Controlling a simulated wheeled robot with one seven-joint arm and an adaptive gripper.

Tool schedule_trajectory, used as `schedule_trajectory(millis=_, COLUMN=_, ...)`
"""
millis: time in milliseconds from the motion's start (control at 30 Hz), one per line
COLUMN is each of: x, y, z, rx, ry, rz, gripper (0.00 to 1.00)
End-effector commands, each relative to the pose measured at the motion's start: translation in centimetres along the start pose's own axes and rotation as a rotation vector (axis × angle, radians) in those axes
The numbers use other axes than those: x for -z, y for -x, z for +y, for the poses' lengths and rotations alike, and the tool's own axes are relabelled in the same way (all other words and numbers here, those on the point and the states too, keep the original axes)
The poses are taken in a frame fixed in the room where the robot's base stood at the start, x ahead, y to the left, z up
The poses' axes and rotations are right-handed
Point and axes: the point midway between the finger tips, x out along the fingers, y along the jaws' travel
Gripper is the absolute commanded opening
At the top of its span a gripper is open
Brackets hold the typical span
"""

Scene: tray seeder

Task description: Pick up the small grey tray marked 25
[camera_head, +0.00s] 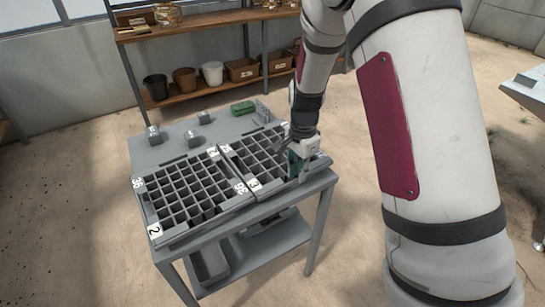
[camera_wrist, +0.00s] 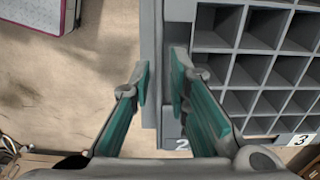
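Two grey celled trays lie side by side on the grey table. The left tray (camera_head: 190,232) has labels that look like 36 and 2. The right tray (camera_head: 262,196) has a corner label that looks like 3; I cannot read a clear 25 on either. My gripper (camera_head: 298,167) is at the right tray's right end, low over the table edge. In the wrist view my gripper (camera_wrist: 160,82) has its teal fingers apart, with a grey edge between them. The celled tray (camera_wrist: 215,41) is right of the fingers, with a 3 label and a partly hidden 2. Contact is unclear.
The grey table (camera_head: 160,150) holds small grey blocks (camera_head: 191,137) and a green object (camera_head: 243,107) at the back. A lower shelf (camera_head: 262,246) holds a grey bin. Wooden shelves (camera_head: 215,82) with pots stand behind. Bare floor lies around the table.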

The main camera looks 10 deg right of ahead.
Motion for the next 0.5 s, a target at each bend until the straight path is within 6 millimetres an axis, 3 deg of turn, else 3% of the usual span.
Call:
schedule_trajectory(millis=200, x=0.1, y=-2.9, z=0.1, rx=-0.002, ry=0.001, rz=0.001, gripper=0.17)
schedule_trajectory(millis=500, x=0.1, y=-3.2, z=0.1, rx=0.001, ry=0.002, rz=0.002, gripper=0.17)
